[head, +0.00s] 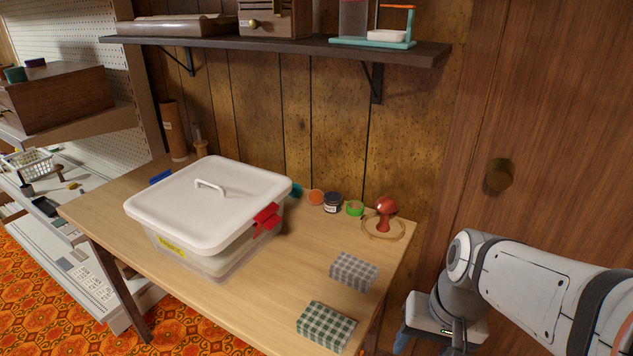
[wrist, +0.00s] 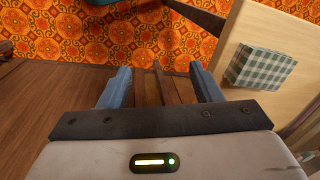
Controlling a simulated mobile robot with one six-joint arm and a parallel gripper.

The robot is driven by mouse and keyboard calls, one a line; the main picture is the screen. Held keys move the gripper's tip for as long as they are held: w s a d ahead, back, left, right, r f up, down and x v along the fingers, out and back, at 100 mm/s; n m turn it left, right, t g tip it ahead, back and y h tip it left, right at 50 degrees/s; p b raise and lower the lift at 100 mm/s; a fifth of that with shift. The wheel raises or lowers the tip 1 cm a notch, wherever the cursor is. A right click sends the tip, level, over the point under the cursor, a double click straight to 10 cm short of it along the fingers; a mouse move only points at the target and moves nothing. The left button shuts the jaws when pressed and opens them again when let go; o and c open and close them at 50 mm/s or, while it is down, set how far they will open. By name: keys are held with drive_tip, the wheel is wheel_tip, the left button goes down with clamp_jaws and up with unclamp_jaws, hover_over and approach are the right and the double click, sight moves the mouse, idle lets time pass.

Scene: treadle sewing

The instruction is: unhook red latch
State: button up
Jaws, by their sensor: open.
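The red latch (head: 266,218) is on the right side of a clear plastic box (head: 210,262) with a white lid (head: 205,205). The lid sits on the box and has a white handle on top. I cannot tell whether the latch is hooked. My gripper (head: 401,340) is low at the right, beyond the table's right end and well apart from the latch. In the wrist view my gripper (wrist: 163,88) has its two blue fingers apart with nothing between them. The latch and box are not in the wrist view.
The table (head: 90,210) also holds a green checked cloth block (head: 326,326), a grey checked one (head: 354,271), a red knobbed object (head: 386,210) and small jars (head: 332,203). A dark shelf (head: 290,46) hangs above. The table's front right has some bare room.

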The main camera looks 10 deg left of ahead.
sight(276, 223)
drive_tip(key=shift+o, duration=0.4)
drive_tip(key=a+m+g+y+p, duration=0.1)
drive_tip(key=a+m+y, duration=0.4)
drive_tip(key=a, duration=0.5)
drive_tip(key=shift+w+a+r+g+y+p, duration=0.3)
drive_tip(key=shift+w+r+g+y, duration=0.1)
drive_tip(key=shift+g, duration=0.4)
drive_tip(key=w+a+m+y, duration=0.1)
drive_tip(key=w+a+r+m+y, duration=0.1)
drive_tip(key=a, duration=0.1)
drive_tip(key=a+r+m+y+p, duration=0.1)
drive_tip(key=a+y, duration=0.1)
drive_tip(key=shift+w+a+m, duration=0.25)
drive_tip(key=shift+w+m, duration=0.15)
drive_tip(key=w+a+m+y, duration=0.1)
drive_tip(key=w+a+r+m+t+y, duration=0.1)
drive_tip(key=w+m, duration=0.1)
drive_tip(key=w+a+r+m+t+y, duration=0.1)
drive_tip(key=w, duration=0.1)
drive_tip(key=shift+w+a+m+p, duration=0.1)
drive_tip(key=shift+a+m+p, duration=0.2)
drive_tip(key=shift+p, duration=0.1)
drive_tip(key=w+m+t+y+p, duration=0.1)
drive_tip(key=w+m+t+y, duration=0.1)
drive_tip(key=w+m+t, duration=0.6)
drive_tip(key=shift+g, duration=0.5)
drive_tip(key=x, duration=0.5)
drive_tip(key=r+x, duration=0.1)
drive_tip(key=x, duration=0.2)
drive_tip(key=shift+w, duration=0.4)
